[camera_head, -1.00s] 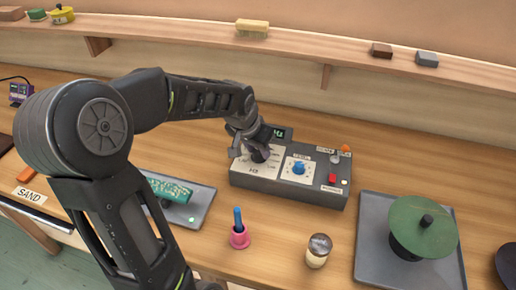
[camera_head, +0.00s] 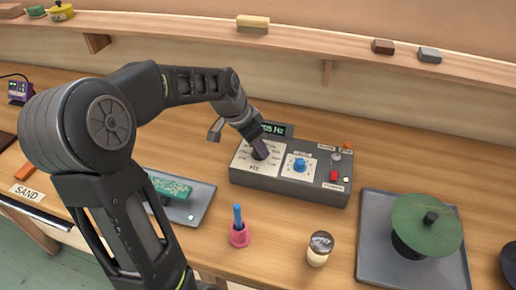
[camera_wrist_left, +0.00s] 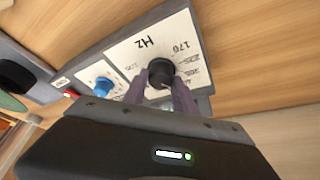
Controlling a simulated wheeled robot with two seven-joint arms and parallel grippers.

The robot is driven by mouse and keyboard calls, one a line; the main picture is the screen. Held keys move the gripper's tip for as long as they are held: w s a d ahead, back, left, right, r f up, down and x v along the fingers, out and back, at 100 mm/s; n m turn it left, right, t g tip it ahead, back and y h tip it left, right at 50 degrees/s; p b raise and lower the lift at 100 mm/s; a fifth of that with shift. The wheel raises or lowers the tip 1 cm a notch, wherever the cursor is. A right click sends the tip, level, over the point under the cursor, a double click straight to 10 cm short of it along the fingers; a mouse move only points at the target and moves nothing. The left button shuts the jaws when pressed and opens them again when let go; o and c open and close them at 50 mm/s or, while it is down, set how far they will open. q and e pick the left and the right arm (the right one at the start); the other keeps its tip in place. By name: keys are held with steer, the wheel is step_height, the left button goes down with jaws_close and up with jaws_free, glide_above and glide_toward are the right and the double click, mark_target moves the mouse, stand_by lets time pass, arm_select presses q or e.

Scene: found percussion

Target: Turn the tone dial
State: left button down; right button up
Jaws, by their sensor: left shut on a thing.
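The tone dial is a black knob (camera_wrist_left: 160,73) on a white plate marked "Hz", on the left part of a grey control box (camera_head: 300,190). In the left wrist view the two purple-grey fingers of my left gripper (camera_wrist_left: 160,88) sit on either side of the knob and are shut on it. In the head view my left gripper (camera_head: 260,150) reaches down onto the dial plate and hides the knob. A small display (camera_head: 277,130) behind the box reads a number ending in "05 Hz", its left part hidden. My right gripper is not in view.
A blue knob (camera_head: 299,165) and a red button (camera_head: 334,175) are on the same box. In front stand a pink holder with a blue stick (camera_head: 239,235) and a small jar (camera_head: 320,248). A green disc (camera_head: 427,225) stands on a grey tray (camera_head: 375,270) at the right.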

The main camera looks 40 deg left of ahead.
arm_select(q)
steer(key=shift+m, duration=0.5)
steer(key=c, duration=1)
jaws_free()
steer(key=shift+b+v, duration=0.75)
steer(key=shift+v, duration=3.15)
steer(key=shift+w+a, duration=0.1)
steer(key=shift+a, duration=0.05)
